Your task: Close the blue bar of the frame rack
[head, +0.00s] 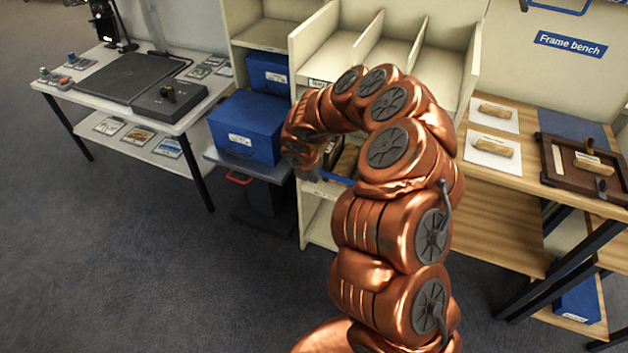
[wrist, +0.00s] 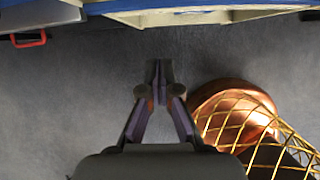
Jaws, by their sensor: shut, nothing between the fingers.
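The cream frame rack (head: 318,45) with upright dividers stands in the middle of the head view, partly behind my arm. A short piece of blue (head: 338,178) shows low on it, beside my arm; it looks like the blue bar, but most of it is hidden. In the wrist view a blue strip (wrist: 125,4) runs along the top edge above a cream shelf edge (wrist: 215,17). My gripper (wrist: 158,72) is shut and empty, over the floor and apart from the strip. In the head view my own arm hides the fingers.
A blue box (head: 245,128) sits on a grey stand with a red handle (head: 239,178), left of the rack; the handle also shows in the wrist view (wrist: 30,40). A wooden bench (head: 520,178) stands right. The carpet (head: 150,270) at front left is clear.

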